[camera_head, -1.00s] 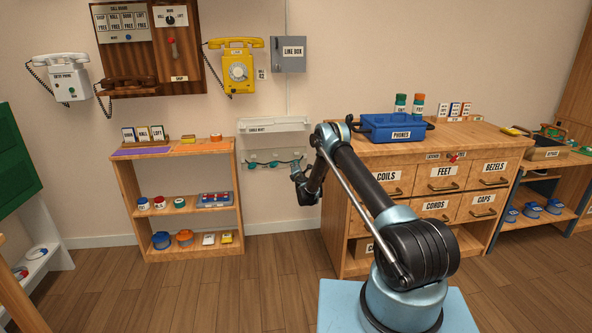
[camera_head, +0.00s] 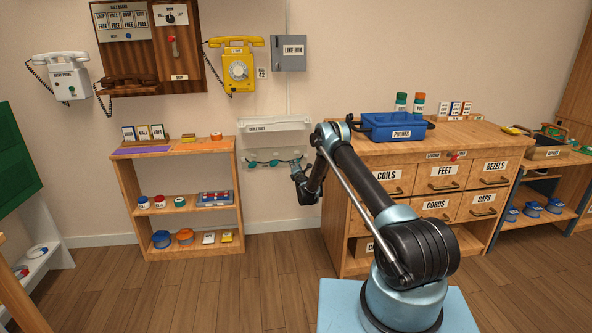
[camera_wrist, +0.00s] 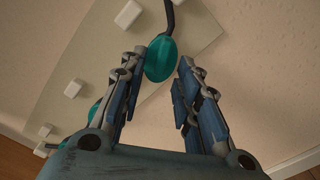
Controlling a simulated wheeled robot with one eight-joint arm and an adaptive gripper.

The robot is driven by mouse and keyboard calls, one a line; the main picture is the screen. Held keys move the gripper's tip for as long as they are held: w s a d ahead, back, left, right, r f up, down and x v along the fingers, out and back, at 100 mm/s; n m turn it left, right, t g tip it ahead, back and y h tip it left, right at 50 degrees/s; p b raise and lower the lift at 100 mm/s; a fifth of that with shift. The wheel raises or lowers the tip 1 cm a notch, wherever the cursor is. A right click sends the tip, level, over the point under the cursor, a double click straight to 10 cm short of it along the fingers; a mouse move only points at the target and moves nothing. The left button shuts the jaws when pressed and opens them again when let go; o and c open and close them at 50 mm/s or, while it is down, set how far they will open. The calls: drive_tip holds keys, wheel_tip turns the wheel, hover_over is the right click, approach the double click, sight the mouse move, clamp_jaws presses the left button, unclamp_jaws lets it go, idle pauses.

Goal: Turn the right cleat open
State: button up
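A whitish wall panel (camera_head: 262,148) hangs between the low shelf and the drawer cabinet, with a row of teal cleats along its lower part. My gripper (camera_head: 297,165) is at the panel's right end, by the rightmost teal cleat. In the wrist view this right cleat (camera_wrist: 160,59) is a teal oval with a dark cable leading up from it. My gripper (camera_wrist: 163,62) is open there, with one finger on each side of the cleat. The left fingertip is close to the cleat; I cannot tell whether it touches. Another teal cleat (camera_wrist: 95,112) is partly hidden behind the left finger.
White blocks (camera_wrist: 128,14) stand out from the panel near the cleats. A low shelf (camera_head: 188,200) stands left of the panel, and a drawer cabinet (camera_head: 440,155) with a blue case (camera_head: 392,127) stands right. The floor in front is clear.

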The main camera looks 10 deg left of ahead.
drive_tip(key=shift+s, duration=0.1)
drive_tip(key=v, duration=1.1)
drive_tip(key=shift+s, duration=0.35)
drive_tip(key=shift+d, duration=0.15)
